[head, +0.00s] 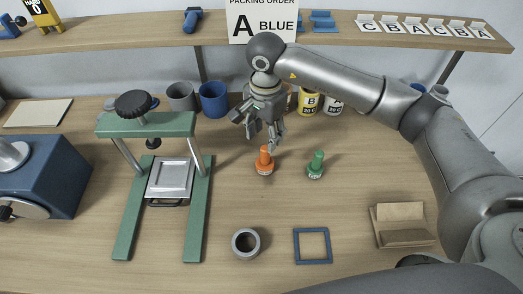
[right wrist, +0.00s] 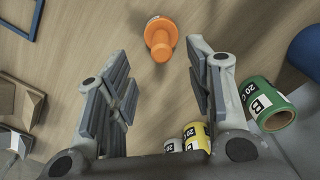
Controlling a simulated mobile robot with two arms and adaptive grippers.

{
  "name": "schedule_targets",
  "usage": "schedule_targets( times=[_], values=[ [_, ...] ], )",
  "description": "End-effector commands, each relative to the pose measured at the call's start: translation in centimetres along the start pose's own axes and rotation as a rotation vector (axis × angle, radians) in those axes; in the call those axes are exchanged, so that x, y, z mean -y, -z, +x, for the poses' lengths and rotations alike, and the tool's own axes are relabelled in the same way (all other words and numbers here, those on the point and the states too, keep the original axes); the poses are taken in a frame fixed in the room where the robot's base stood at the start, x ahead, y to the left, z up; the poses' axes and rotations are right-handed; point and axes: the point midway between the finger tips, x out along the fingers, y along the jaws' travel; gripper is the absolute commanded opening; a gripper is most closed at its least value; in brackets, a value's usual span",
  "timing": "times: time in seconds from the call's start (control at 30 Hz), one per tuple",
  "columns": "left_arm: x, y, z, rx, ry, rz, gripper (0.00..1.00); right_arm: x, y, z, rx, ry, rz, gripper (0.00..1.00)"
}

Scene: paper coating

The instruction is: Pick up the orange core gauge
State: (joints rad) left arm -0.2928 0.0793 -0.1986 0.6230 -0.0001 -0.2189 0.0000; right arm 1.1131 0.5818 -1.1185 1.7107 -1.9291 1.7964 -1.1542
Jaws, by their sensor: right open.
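The orange core gauge (head: 264,161) stands upright on the table, with a round base and a narrower knob on top. In the right wrist view the orange gauge (right wrist: 160,38) shows ahead of the finger gap, apart from both fingers. My right gripper (head: 263,130) points down above and just behind the gauge in the head view. Its jaws (right wrist: 160,72) are open and empty. A similar green gauge (head: 316,165) stands to the right of the orange one. My left gripper is not in view.
A green press frame (head: 197,215) stands to the left. A grey ring (head: 246,243) and a blue square frame (head: 312,246) lie in front. Blue and grey cups (head: 214,99) and labelled cans (head: 309,101) stand behind. A shelf (head: 330,38) spans the back. Table around the gauges is clear.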

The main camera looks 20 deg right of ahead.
Motion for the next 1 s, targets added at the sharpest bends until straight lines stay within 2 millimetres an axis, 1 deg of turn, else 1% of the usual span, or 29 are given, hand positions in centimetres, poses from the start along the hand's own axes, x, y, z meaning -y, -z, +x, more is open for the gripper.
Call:
schedule_targets(
  times=[0.03,0.1,0.2,0.27,0.37,0.47,0.6,0.67,0.8,1.0],
  values=[
    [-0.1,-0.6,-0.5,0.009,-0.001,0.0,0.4,-0.1,-0.1,0.8,0.003,-0.005,0.0,0.48],
    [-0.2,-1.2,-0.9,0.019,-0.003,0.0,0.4,-0.1,-0.1,1.9,0.003,-0.005,0.0,0.48],
    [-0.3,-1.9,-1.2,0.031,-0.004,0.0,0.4,0.0,0.0,3.2,0.003,-0.003,0.0,0.48],
    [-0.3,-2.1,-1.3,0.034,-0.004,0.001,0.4,0.0,0.0,3.8,0.001,-0.002,0.001,0.48],
    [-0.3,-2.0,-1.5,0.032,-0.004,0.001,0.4,0.0,0.0,4.3,0.001,-0.002,0.0,0.48],
    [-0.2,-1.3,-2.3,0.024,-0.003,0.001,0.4,0.1,0.2,5.1,0.002,-0.004,0.001,0.48],
    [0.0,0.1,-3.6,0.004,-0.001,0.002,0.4,0.3,0.4,7.0,0.003,-0.004,0.0,0.48],
    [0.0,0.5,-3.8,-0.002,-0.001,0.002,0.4,0.3,0.4,8.0,0.003,-0.004,0.0,0.48],
    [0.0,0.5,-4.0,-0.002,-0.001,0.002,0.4,0.3,0.5,9.2,0.001,-0.001,-0.001,0.48],
    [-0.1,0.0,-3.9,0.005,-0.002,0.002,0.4,0.4,0.5,9.4,0.001,0.001,-0.001,0.48]
  ],
)
